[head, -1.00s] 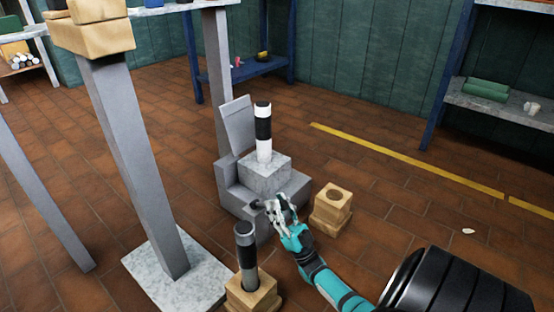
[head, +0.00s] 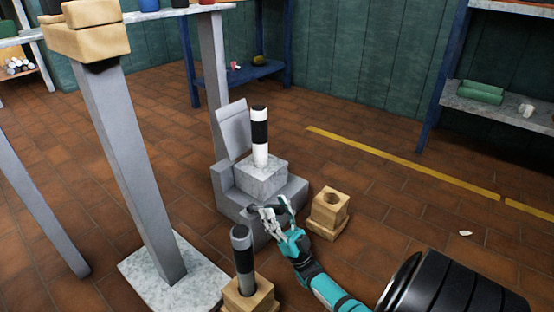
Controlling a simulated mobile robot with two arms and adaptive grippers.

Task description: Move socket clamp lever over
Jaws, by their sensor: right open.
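A grey stepped socket block (head: 230,200) stands on the floor in the middle of the head view. A white mast with a black band (head: 260,150) stands upright in the paler stone block (head: 262,180) on it. A dark lever end (head: 252,209) shows at the front of the grey block. My right gripper (head: 271,211) is open at the block's front, with its fingers by the lever. I cannot tell whether they touch it. The rest of the lever is hidden by the fingers. My left gripper is not in view.
A wooden block with a hole (head: 330,208) stands just right of my gripper. A dark grey cylinder (head: 242,252) stands in a wooden base (head: 250,298) in front. A grey post on a stone plate (head: 165,290) stands left.

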